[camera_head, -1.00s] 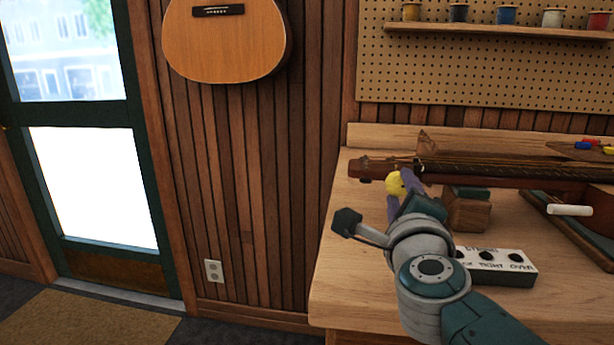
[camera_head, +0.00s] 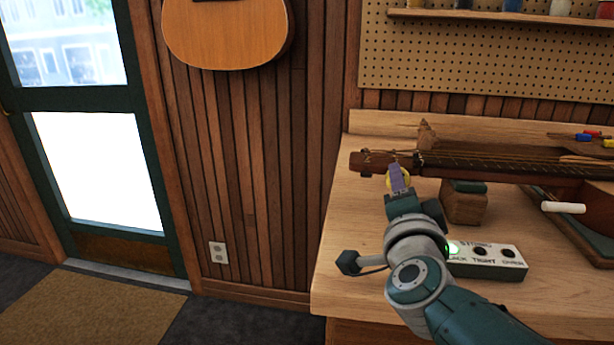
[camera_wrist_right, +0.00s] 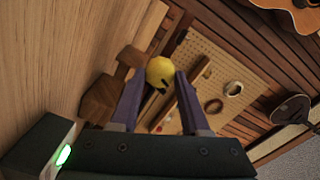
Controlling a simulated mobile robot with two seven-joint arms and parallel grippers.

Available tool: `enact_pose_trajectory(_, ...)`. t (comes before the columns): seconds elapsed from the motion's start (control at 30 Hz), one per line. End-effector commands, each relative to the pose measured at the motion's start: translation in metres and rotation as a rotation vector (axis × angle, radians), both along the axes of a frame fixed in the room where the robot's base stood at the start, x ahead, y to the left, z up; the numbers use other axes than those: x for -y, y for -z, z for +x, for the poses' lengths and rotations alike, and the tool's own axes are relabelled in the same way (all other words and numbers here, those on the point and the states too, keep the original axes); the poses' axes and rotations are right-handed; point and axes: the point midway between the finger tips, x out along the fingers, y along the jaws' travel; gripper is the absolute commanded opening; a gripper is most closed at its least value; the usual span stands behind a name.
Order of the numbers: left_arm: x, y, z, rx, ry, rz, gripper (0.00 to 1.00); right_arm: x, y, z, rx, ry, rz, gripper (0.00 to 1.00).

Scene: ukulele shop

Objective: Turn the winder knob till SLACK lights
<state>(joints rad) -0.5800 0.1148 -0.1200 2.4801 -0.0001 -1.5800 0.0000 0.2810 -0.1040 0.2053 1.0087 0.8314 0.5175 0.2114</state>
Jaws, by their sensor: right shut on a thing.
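The yellow winder knob (camera_head: 389,182) sits at the head end of the stringed instrument (camera_head: 480,163) on the bench, mostly hidden behind my fingers in the head view. My right gripper (camera_head: 397,178) is shut on it. In the right wrist view the knob (camera_wrist_right: 160,71) is between the tips of the purple fingers. The white box (camera_head: 488,265) has lamps marked SLACK, TIGHT and OVER. The SLACK lamp (camera_head: 453,248) glows green; the other two are dark. A green glow (camera_wrist_right: 63,155) also shows in the right wrist view. My left gripper is out of view.
The instrument's neck rests on a wooden block (camera_head: 464,207) on the workbench (camera_head: 345,225). A pegboard (camera_head: 480,60) with a spool shelf is behind. The bench's left end is clear.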

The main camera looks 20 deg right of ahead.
Motion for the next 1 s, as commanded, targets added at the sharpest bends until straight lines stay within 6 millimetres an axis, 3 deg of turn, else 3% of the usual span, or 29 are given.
enact_pose_trajectory(0.67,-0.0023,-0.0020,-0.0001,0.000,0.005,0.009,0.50,0.0004,0.0001,-0.0001,-0.031,0.001,-0.049,0.00)
enact_pose_trajectory(0.7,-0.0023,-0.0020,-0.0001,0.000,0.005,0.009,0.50,0.0004,0.0001,-0.0001,-0.030,0.001,-0.048,0.50)
enact_pose_trajectory(0.8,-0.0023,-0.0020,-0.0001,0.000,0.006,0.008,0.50,0.0004,0.0001,-0.0001,-0.030,0.001,-0.048,0.58)
enact_pose_trajectory(1.0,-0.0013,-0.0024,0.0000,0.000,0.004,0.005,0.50,0.0002,0.0000,-0.0003,-0.030,0.001,-0.048,0.58)
